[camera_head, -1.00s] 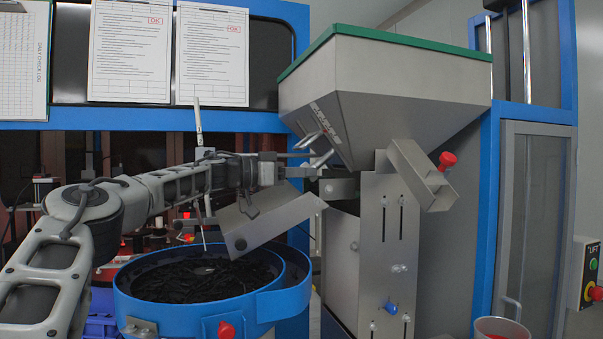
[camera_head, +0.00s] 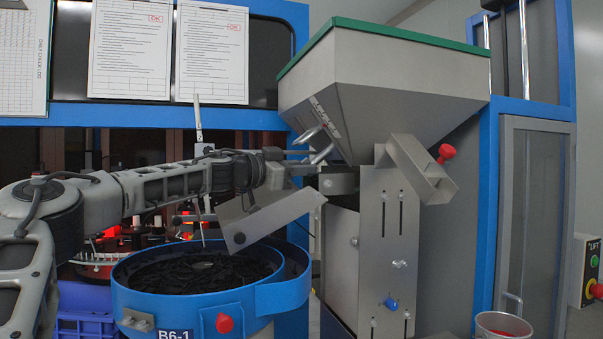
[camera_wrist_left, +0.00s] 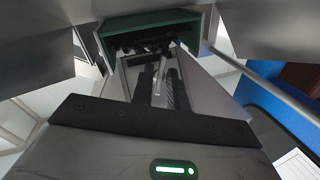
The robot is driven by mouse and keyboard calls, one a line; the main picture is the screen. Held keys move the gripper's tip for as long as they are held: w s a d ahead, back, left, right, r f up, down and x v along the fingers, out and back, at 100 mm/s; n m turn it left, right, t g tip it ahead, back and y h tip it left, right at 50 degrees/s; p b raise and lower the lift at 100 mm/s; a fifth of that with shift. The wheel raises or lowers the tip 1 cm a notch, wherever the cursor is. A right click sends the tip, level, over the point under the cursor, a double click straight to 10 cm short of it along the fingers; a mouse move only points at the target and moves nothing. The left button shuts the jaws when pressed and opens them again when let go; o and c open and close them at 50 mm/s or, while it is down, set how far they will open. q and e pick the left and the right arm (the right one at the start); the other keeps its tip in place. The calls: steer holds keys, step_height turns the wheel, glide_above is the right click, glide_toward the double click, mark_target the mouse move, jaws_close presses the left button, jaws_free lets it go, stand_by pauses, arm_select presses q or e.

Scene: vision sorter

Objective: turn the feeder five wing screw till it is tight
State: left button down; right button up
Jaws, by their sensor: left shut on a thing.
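My left gripper (camera_head: 308,163) is at the lower front of the grey hopper (camera_head: 390,95), just left of the slotted feeder plate (camera_head: 387,245). Silver, wing-like metal pieces (camera_head: 312,135) show at the fingertips; they look like the wing screw, but its outline is too small to make out fully. The left gripper is shut on it. In the left wrist view the two dark fingers (camera_wrist_left: 160,88) close around a thin light metal piece (camera_wrist_left: 160,72). The screw's base and thread are hidden. My right gripper is not in view.
A tilted metal chute (camera_head: 268,220) sits just below the gripper. Under it is a blue bowl (camera_head: 190,306) of dark parts. A metal pail (camera_head: 502,326) stands at lower right.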

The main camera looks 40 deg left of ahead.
arm_select(q)
steer(key=shift+f+y, duration=0.15)
steer(key=shift+y, duration=0.15)
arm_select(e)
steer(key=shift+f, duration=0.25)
arm_select(q)
steer(key=shift+t, duration=0.3)
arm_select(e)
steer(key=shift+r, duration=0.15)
arm_select(q)
steer(key=c, duration=1.6)
jaws_free()
steer(key=shift+s, duration=0.15)
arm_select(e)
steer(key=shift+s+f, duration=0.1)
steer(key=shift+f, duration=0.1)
